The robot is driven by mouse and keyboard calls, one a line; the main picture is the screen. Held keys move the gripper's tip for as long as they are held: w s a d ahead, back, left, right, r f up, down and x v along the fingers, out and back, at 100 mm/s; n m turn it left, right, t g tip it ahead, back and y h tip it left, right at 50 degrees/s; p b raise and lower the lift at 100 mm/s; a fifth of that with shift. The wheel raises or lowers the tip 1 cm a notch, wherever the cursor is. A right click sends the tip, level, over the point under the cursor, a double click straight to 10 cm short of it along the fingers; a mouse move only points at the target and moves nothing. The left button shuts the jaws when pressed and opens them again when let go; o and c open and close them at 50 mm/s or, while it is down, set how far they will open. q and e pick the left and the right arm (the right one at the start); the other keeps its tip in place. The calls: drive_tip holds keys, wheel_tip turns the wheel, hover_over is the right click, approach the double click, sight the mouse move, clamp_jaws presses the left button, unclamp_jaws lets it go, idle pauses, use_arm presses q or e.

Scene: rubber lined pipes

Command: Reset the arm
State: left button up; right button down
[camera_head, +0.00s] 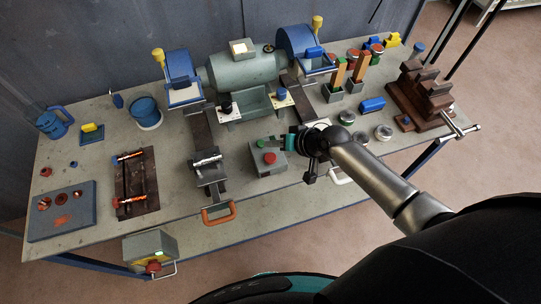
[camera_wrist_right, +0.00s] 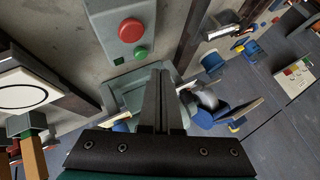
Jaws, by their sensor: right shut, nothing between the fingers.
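My right gripper (camera_head: 281,142) shows in the head view over the middle of the workbench, just above and behind the grey button box (camera_head: 267,160) with its red and green buttons. Its arm comes in from the right. In the right wrist view its two fingers (camera_wrist_right: 158,98) are pressed together with nothing between them. The button box also shows there at the top (camera_wrist_right: 130,12), apart from the fingers. My left gripper is not in either view.
A green bench grinder (camera_head: 243,73) stands at the back of the workbench (camera_head: 101,200). A blue cup (camera_head: 145,110) and a dark tool mat (camera_head: 136,183) lie left. A brown stepped stand (camera_head: 421,93) is at the right.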

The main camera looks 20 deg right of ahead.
idle(0.4)
drive_tip(key=s+a+r+n+g+h, duration=0.1)
drive_tip(key=s+r+n, duration=0.1)
drive_tip(key=s, duration=0.5)
drive_tip(key=s+a+r+n+g+h, duration=0.1)
drive_tip(key=s+a+r+n+g, duration=0.1)
drive_tip(key=s, duration=0.5)
drive_tip(key=s+d+r+h, duration=0.3)
drive_tip(key=s+d+r, duration=0.2)
drive_tip(key=s+d, duration=0.15)
wheel_tip(320, 180, down, 33)
drive_tip(key=s+g+b, duration=0.2)
drive_tip(key=s+b, duration=0.1)
drive_tip(key=b, duration=0.9)
drive_tip(key=s+f+b, duration=0.3)
drive_tip(key=s+f, duration=0.2)
drive_tip(key=f, duration=0.3)
drive_tip(key=s+d+f+b, duration=0.1)
drive_tip(key=s+f+b, duration=0.3)
drive_tip(key=f, duration=0.5)
drive_tip(key=s+d+f+g+b, duration=0.1)
drive_tip(key=s+f+b, duration=0.3)
drive_tip(key=s+f, duration=0.2)
wheel_tip(320, 180, down, 3)
drive_tip(key=shift+s+r+h, duration=0.1)
drive_tip(key=shift+s+h, duration=0.2)
